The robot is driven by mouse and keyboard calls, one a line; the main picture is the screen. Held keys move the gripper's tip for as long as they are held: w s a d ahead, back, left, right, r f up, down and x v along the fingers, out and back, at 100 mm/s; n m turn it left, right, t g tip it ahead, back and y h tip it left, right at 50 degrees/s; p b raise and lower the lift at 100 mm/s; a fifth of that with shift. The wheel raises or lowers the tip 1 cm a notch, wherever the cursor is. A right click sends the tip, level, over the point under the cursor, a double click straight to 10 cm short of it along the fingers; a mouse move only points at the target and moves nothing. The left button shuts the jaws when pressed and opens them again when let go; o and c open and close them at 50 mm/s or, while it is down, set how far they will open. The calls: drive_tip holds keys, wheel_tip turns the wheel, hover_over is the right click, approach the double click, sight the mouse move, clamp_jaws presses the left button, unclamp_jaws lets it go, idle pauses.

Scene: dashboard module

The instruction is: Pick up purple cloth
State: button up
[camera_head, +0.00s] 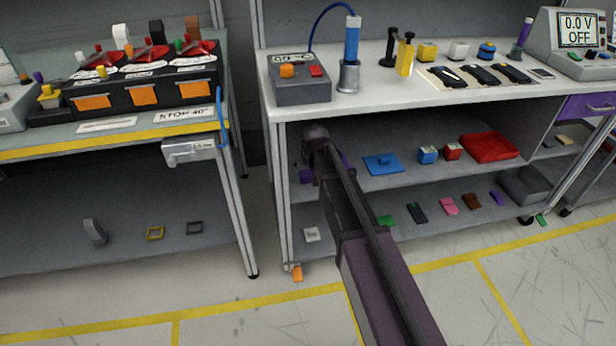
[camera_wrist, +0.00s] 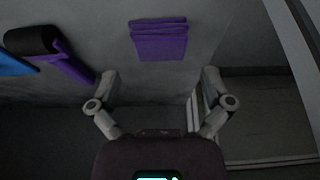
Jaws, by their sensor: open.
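A folded purple cloth (camera_wrist: 159,40) lies flat on a grey shelf, at the top middle of the wrist view. In the head view, a purple patch at the left end of the middle shelf (camera_head: 306,176) appears to be this cloth, partly hidden by my arm. My gripper (camera_wrist: 160,78) is open and empty, with its two fingers spread wide. The cloth lies ahead of the fingertips, roughly centred between them, and apart from them. In the head view, my arm hides the fingers.
A purple and black item (camera_wrist: 60,58) lies left of the cloth in the wrist view, beside a blue piece (camera_wrist: 14,66). In the head view, a blue tray (camera_head: 383,164), small boxes and a red tray (camera_head: 489,148) share the shelf. The worktop (camera_head: 375,84) overhangs it.

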sight(308, 173)
drive_tip(key=shift+w+a, duration=0.1)
drive_tip(key=shift+w, duration=0.1)
idle(0.3)
drive_tip(key=shift+b+x, duration=2.3)
drive_tip(key=shift+x, duration=0.2)
drive_tip(key=c, duration=0.8)
